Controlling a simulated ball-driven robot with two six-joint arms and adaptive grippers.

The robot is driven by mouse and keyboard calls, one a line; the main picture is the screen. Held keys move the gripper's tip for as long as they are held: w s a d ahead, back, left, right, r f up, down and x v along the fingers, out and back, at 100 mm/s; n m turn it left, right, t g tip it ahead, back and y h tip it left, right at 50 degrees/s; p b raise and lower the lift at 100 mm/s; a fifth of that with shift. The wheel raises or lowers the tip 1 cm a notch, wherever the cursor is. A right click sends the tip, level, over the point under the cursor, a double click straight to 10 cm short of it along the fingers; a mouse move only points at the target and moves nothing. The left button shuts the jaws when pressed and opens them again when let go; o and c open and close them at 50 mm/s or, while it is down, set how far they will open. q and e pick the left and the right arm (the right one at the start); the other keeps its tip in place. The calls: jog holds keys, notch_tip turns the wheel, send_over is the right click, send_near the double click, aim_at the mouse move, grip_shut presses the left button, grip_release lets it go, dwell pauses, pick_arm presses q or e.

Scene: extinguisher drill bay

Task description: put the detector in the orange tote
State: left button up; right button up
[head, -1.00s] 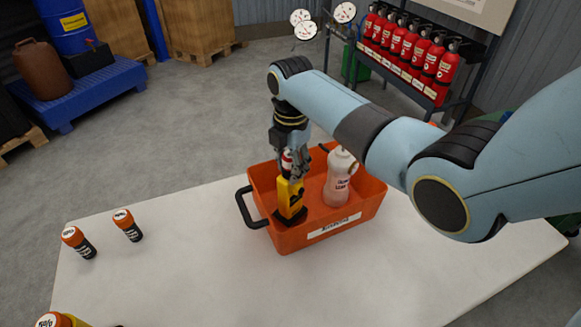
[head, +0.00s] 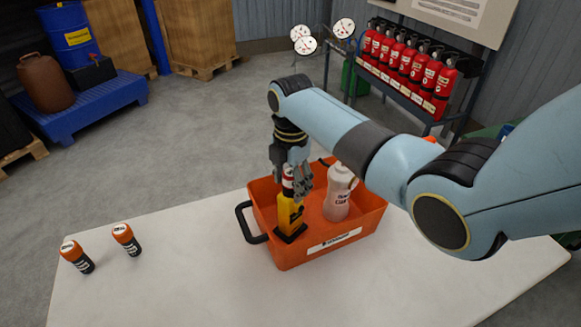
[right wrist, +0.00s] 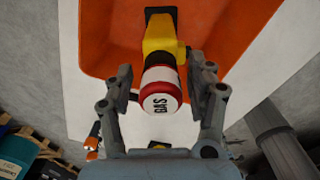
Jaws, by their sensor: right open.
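The yellow and black detector (head: 289,215) with a red and white top stands in the orange tote (head: 345,248), near its left end. In the right wrist view the detector's red and white cap (right wrist: 160,92), marked GAS, lies between the fingers, with its yellow body (right wrist: 160,38) beyond. My right gripper (head: 293,190) is open around the detector's top, with gaps beside the cap in the right wrist view (right wrist: 162,100). A pale bottle (head: 339,195) stands in the tote to the right of the detector. My left gripper is not in view.
The tote's black handle (head: 245,224) sticks out to the left. The table's front is clear. A rack of red extinguishers (head: 410,65) stands behind.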

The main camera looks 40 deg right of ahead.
notch_tip(320, 180, up, 12)
jog(key=shift+s+f, duration=0.1)
jog(key=shift+f, duration=0.1)
dwell(0.5)
